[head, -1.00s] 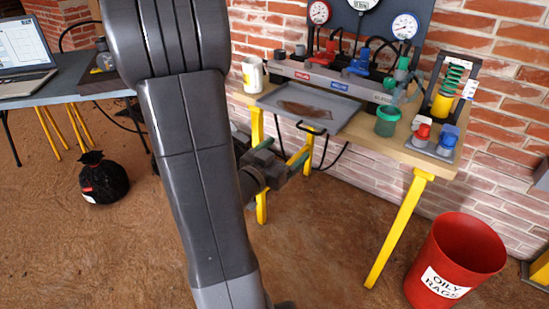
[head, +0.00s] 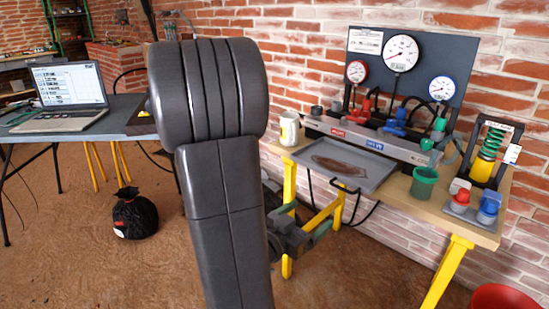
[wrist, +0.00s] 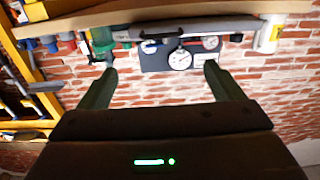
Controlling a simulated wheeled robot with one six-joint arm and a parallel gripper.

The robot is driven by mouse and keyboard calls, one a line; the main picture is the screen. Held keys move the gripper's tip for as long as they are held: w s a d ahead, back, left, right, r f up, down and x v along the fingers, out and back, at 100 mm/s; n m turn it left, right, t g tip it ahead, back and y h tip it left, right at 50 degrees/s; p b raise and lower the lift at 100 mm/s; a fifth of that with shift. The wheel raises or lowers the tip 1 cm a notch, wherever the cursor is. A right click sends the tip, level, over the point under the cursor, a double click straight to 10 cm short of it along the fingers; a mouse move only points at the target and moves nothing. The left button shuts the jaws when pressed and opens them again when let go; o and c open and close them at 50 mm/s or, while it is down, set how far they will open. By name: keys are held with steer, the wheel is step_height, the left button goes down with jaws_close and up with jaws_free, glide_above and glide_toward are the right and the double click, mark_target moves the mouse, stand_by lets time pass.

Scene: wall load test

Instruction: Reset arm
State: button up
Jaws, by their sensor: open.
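My arm stands upright in the middle of the head view and hides part of the floor and table behind it. My gripper (head: 308,218) is in front of the workbench, below its top and near the yellow legs. In the wrist view my gripper (wrist: 158,78) shows two green fingers wide apart with nothing between them. The wrist picture appears upside down, with the gauge panel (wrist: 160,57) and brick wall beyond the fingers.
The workbench (head: 405,205) holds a grey tray (head: 375,177), a green cup (head: 424,182), a mug (head: 289,129) and a gauge board (head: 440,70). A red bin (head: 500,297) stands front right. A black bag (head: 134,215) lies on open floor; a laptop (head: 70,90) sits on the left table.

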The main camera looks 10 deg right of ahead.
steer(key=b+x, duration=0.1)
steer(key=x, duration=1.3)
steer(key=shift+w, duration=0.2)
